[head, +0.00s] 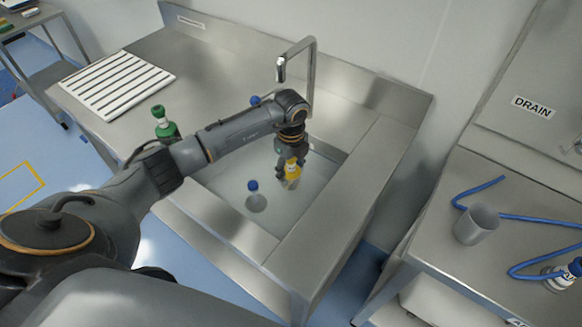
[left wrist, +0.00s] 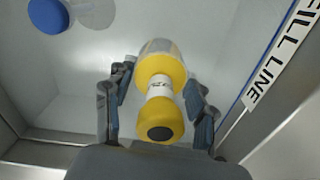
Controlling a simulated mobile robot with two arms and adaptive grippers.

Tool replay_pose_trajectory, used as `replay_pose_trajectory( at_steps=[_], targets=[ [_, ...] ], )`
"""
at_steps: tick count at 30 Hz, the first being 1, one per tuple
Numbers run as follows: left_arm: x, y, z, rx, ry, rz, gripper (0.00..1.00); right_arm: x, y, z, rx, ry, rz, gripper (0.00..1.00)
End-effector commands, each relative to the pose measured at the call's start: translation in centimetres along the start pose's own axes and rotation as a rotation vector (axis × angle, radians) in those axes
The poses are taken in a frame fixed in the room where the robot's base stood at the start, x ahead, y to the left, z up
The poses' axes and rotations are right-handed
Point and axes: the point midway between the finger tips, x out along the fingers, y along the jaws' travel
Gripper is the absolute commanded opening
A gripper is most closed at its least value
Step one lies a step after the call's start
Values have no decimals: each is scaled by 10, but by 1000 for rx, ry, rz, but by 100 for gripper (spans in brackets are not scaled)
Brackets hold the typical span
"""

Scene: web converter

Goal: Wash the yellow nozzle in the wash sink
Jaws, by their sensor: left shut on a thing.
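The yellow nozzle (head: 292,169) is held in my left gripper (head: 290,172), over the inside of the wash sink (head: 224,187). In the left wrist view the yellow nozzle (left wrist: 160,115) has a pale band around its middle and a dark round end, and lies between the two fingers of my left gripper (left wrist: 158,110). Part of the nozzle is hidden by the fingers in the head view. A blue-capped clear item (head: 254,196) is in the sink, apart from the gripper. My right gripper is not in view.
A tap (head: 297,60) rises behind the sink. A green item (head: 164,122) stands on the counter left of the sink, near a white slatted rack (head: 117,84). On the right bench are a grey cup (head: 477,224) and blue tubing (head: 530,218). A FILL LINE label (left wrist: 278,52) marks the sink wall.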

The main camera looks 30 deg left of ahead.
Motion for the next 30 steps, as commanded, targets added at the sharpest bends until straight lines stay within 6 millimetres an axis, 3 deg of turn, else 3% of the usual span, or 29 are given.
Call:
replay_pose_trajectory(
  at_steps=[1, 7, 24, 30],
  targets=[
    [10, 0, 0, 0, 0, 0, 21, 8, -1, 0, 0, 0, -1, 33],
    [21, 0, 0, 0, -1, -1, 21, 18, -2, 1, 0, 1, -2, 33],
    [22, -6, -35, 1, 0, 0, 21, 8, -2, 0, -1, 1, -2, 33],
    [23, -4, -22, -2, -2, 1, 21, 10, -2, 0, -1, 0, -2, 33]
  ],
)
